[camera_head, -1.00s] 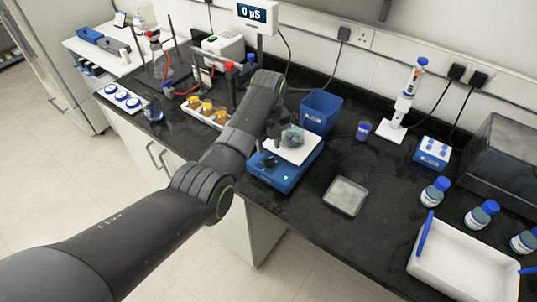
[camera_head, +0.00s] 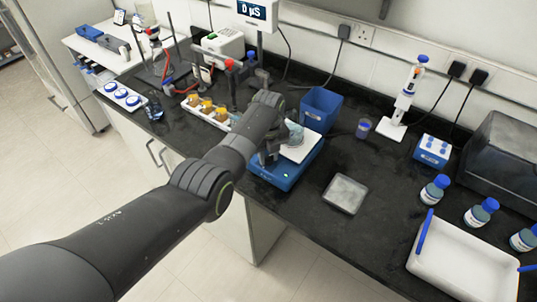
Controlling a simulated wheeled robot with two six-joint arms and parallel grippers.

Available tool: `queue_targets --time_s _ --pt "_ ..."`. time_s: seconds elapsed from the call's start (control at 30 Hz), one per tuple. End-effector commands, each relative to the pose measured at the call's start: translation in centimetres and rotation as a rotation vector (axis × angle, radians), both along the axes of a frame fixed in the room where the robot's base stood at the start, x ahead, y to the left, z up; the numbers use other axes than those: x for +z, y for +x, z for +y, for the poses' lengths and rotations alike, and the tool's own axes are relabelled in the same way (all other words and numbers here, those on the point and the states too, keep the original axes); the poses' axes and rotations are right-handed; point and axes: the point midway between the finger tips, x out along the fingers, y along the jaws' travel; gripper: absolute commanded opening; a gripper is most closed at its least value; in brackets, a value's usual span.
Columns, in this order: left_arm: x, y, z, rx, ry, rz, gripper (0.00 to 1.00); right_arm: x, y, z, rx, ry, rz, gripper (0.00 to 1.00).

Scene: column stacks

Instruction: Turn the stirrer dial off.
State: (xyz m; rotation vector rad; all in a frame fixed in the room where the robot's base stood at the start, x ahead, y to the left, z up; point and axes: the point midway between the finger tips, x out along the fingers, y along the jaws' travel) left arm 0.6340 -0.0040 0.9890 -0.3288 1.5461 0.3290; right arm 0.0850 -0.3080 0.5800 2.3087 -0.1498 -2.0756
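The stirrer (camera_head: 286,174) is a blue base with a white top plate (camera_head: 303,149), on the black bench in the middle of the head view. A small green light shows on its front. A glass beaker (camera_head: 295,132) stands on the plate, partly behind my arm. My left gripper (camera_head: 270,158) is at the left front of the stirrer, close over its front side. Its fingers are small and dark, and I cannot tell whether they are open. The dial is hidden behind my gripper.
A blue bin (camera_head: 321,109) stands behind the stirrer. A square grey dish (camera_head: 345,194) lies to its right. A rack of amber jars (camera_head: 207,108) is to the left. A white tray (camera_head: 463,262) and blue-capped bottles (camera_head: 434,190) are at right. The bench between is clear.

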Motion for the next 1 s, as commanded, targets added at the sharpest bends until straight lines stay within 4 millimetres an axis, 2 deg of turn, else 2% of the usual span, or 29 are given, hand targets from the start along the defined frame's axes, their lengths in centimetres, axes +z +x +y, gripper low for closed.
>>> queue_targets --time_s 0.07,0.47,1.0 --pt "0.0 0.0 0.0 0.000 0.000 0.000 0.06 0.0 0.0 0.0 0.000 0.000 0.000 0.00" --pt "0.1 0.0 0.0 0.077 0.000 -0.001 0.06 0.3 0.0 0.2 -0.001 0.002 0.000 0.00" --pt "0.2 0.1 0.0 0.536 0.000 -0.002 0.06 1.3 0.0 0.4 -0.002 0.004 0.000 0.00"
